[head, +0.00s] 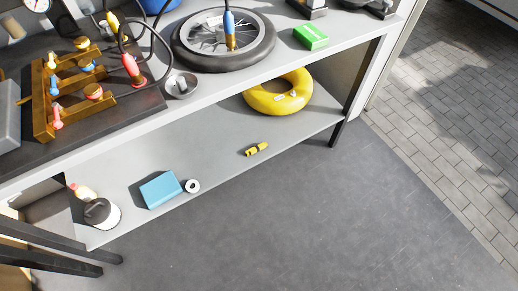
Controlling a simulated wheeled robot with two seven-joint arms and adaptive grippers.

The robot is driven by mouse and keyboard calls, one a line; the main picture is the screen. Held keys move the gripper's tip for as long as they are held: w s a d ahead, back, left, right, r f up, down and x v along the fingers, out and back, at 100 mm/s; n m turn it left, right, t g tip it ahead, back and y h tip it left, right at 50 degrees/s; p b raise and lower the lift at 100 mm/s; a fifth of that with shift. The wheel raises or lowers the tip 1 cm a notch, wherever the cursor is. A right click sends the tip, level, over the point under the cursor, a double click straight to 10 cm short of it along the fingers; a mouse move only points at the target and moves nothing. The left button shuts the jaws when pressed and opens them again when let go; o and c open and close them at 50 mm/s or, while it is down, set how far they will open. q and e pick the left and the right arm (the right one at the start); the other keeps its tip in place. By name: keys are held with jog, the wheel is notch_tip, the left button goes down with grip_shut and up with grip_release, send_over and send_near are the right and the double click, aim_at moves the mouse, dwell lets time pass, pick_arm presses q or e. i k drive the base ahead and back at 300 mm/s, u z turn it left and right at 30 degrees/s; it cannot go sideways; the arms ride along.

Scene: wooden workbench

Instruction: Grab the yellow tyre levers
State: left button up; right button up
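A small yellow object (257,149), which looks like the tyre levers bundled together, lies on the grey lower shelf (225,135) close to its front edge. It is small in the head view, so single levers cannot be told apart. A yellow ring-shaped tube (292,102) lies behind it on the same shelf, apart from it. Neither of my grippers is in the head view.
On the lower shelf's left are a blue box (160,190), a white roll (192,186) and a white-and-black container (104,217). The floor in front is clear.

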aim_at(257, 148)
jog(key=k, duration=0.35)
jog(key=z, duration=1.5)
jog(key=i, duration=1.45)
jog(key=u, duration=0.85)
jog(key=i, duration=0.6)
jog(key=u, duration=0.6)
